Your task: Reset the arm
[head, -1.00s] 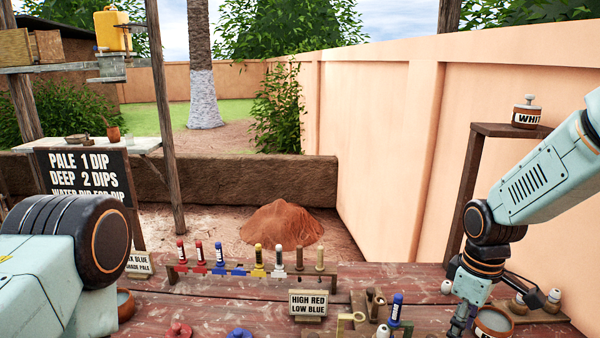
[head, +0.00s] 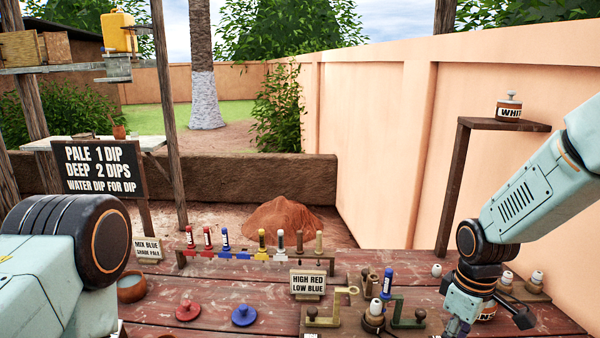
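My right arm comes in from the right edge, and its gripper (head: 487,322) hangs low over the table's right side. It is partly cut off by the bottom edge, so I cannot tell its opening or whether it holds anything. It hides part of a labelled jar (head: 489,309). My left arm (head: 65,245) fills the lower left corner; its gripper is outside the picture.
Stands and white-topped pieces crowd the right gripper.

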